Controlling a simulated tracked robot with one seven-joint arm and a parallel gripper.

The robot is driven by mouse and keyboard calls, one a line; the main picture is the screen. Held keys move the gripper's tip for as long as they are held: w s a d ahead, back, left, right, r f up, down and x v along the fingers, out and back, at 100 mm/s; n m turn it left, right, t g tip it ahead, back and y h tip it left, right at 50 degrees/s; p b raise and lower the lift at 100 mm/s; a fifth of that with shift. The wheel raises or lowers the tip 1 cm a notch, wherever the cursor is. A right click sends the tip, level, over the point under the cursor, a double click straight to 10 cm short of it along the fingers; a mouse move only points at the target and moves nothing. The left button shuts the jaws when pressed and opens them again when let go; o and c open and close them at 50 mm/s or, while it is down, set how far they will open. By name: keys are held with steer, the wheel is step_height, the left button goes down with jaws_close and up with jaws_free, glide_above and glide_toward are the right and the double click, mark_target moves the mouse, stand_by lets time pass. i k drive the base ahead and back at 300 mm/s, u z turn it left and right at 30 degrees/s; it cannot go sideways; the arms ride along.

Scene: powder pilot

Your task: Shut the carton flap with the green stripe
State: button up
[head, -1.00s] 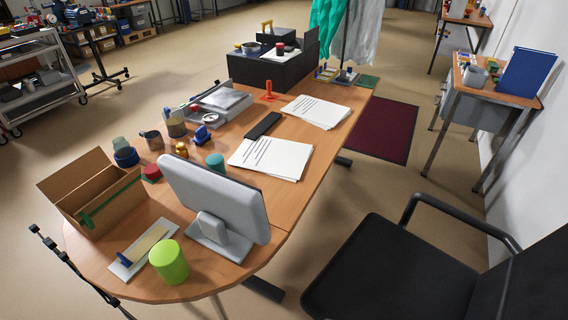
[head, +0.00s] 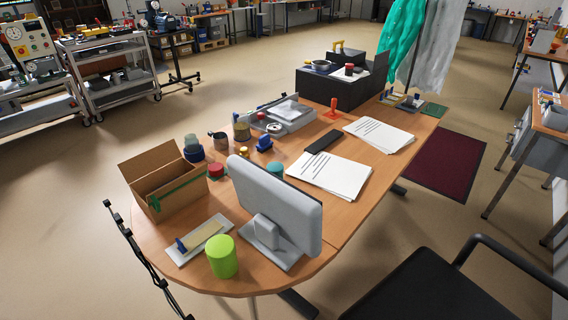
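An open cardboard carton (head: 165,182) stands at the left end of the wooden desk. Its flap with the green stripe (head: 176,193) is on the near side, facing my camera, and looks folded outward. Another flap stands raised at the carton's back left. No clear view of my gripper is given; the thin black shape at the lower left may be part of something else, and I cannot tell.
The desk (head: 345,205) also holds a grey monitor (head: 275,205), a lime green cylinder (head: 222,257), a white tray (head: 200,240), several jars, papers (head: 328,175) and a black organiser (head: 345,88). A black chair (head: 430,290) is at the lower right. Open floor lies left of the desk.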

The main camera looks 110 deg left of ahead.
mark_target(154, 198)
steer(key=z, duration=0.35)
steer(key=i, duration=0.1)
steer(key=u, duration=2.6)
steer(key=i, duration=0.15)
steer(key=u, duration=2.8)
steer(key=i, duration=0.55)
steer(key=z, duration=0.8)
